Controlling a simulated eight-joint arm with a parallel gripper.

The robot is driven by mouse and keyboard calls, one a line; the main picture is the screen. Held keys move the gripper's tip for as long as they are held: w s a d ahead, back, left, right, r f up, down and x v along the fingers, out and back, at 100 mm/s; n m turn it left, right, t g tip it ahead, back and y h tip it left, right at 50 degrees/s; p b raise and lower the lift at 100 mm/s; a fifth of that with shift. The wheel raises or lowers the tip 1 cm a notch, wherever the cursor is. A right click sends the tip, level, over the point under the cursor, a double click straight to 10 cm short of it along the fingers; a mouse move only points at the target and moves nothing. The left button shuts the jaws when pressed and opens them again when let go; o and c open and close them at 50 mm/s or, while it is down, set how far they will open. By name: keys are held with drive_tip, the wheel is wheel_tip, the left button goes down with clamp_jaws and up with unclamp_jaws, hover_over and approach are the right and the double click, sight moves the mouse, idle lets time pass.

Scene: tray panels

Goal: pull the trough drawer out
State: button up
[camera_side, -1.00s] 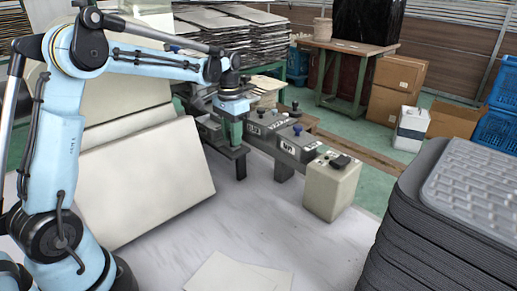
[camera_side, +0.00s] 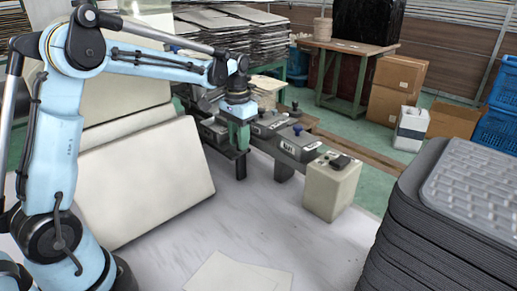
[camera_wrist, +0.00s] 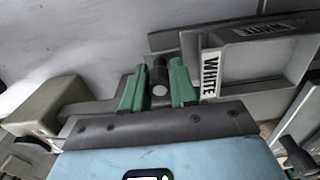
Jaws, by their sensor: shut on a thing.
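My gripper (camera_side: 241,148) is at the row of grey trough drawers (camera_side: 270,124) in the side view. A grey trough drawer (camera_wrist: 240,62) with a label reading WHITE lies just right of the fingers. Another grey trough with a similar label (camera_wrist: 268,29) is behind it.
A beige control box (camera_side: 331,190) stands at the near end of the row; it also shows in the wrist view (camera_wrist: 45,106). A large pale panel (camera_side: 150,185) leans left of the gripper. A stack of dark trays (camera_side: 410,230) stands at right. The pale tabletop (camera_side: 330,250) is mostly bare.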

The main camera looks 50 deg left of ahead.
drive_tip(key=shift+d, duration=1.15)
drive_tip(key=o, duration=0.7)
drive_tip(key=shift+r, duration=0.1)
drive_tip(key=shift+r, duration=3.4)
